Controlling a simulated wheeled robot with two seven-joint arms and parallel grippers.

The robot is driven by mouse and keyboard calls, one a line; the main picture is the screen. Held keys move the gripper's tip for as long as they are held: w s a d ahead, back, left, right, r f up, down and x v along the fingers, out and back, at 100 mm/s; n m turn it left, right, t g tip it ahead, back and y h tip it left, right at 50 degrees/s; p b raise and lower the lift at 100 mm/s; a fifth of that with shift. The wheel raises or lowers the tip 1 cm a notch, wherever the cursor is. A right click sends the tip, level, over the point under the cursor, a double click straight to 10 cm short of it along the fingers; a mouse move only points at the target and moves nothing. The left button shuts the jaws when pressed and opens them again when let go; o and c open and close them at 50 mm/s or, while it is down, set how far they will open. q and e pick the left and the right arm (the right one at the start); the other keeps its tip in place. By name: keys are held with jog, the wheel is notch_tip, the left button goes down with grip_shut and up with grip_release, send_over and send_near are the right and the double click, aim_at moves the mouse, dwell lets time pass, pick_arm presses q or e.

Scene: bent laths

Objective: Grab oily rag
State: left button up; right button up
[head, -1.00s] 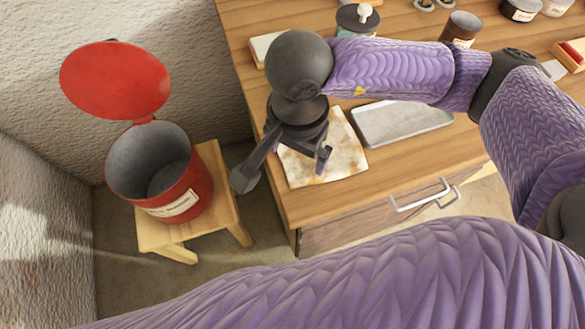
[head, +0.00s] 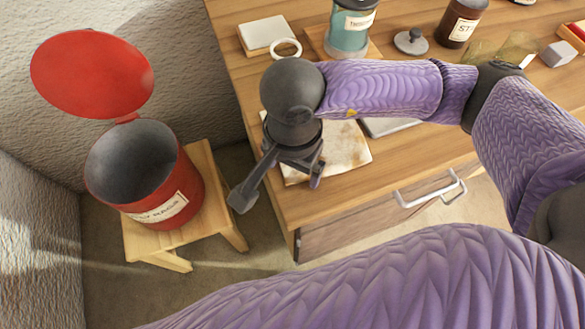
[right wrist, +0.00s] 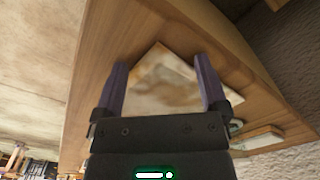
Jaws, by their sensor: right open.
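The oily rag (head: 345,148), a pale square cloth with brown stains, lies flat on the wooden bench near its front left corner. In the right wrist view the rag (right wrist: 165,90) lies between and beyond my fingers. My right gripper (head: 279,190) is open over the rag's left part, its fingers spread, one towards the bench's left edge. The right wrist view shows the open fingers (right wrist: 162,62) with nothing clasped between them. My wrist hides part of the rag. My left gripper is out of view.
A red bin (head: 145,180) with its lid open stands on a wooden stool (head: 215,205) left of the bench. A grey tray (head: 388,127) lies right of the rag. A teal jar (head: 348,35), a brown jar (head: 460,22) and a white ring (head: 286,47) sit farther back.

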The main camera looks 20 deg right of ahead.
jog(key=c, duration=1)
grip_shut()
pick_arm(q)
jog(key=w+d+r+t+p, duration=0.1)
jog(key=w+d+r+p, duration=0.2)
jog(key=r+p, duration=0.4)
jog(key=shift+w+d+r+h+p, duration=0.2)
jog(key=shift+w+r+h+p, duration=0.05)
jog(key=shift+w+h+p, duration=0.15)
pick_arm(e)
notch_tip(320, 180, up, 12)
jog(key=shift+r, duration=0.1)
